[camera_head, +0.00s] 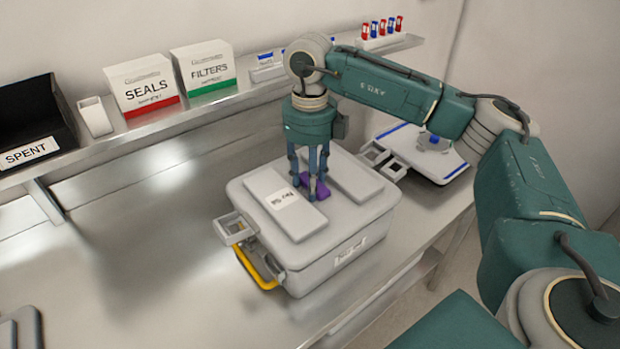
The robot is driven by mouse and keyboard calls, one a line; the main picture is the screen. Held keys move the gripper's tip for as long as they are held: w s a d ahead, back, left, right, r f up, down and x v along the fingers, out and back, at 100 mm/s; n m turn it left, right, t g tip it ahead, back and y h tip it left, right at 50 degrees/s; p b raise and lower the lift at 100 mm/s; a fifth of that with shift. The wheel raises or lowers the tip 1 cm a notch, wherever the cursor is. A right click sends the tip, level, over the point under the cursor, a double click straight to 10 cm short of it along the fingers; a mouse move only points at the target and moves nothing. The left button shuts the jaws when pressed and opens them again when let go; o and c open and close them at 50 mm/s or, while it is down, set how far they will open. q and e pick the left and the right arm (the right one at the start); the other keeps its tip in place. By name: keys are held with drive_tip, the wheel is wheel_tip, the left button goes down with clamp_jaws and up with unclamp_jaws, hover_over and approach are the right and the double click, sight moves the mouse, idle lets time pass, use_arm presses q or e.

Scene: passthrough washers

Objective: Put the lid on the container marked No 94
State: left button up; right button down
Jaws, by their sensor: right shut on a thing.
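A grey container (330,262) stands on the metal bench, with a small label on its front wall too small to read. A grey lid (335,226) with two raised pads and a purple handle between them lies over its top. One pad bears a white label seen upside down, too small to read surely. The lid looks level and lined up with the container; I cannot tell whether it is fully seated. My right gripper (314,192) points down over the lid's middle, shut on the purple handle. My left gripper is out of view.
A yellow-edged part (258,270) sticks out low at the container's left side. A blue-edged grey lid-like piece (425,150) lies behind right. A shelf behind holds a black SPENT bin (35,125), SEALS box (142,84) and FILTERS box (204,68).

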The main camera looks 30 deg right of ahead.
drive_tip(key=shift+f+b, duration=1.15)
drive_tip(key=shift+f, duration=0.25)
idle(1.5)
idle(0.4)
drive_tip(key=c, duration=1)
unclamp_jaws()
drive_tip(key=shift+o, duration=0.3)
drive_tip(key=shift+s+f, duration=0.1)
drive_tip(key=o, duration=0.4)
drive_tip(key=shift+r+p, duration=2.45)
drive_tip(key=shift+r, duration=1.15)
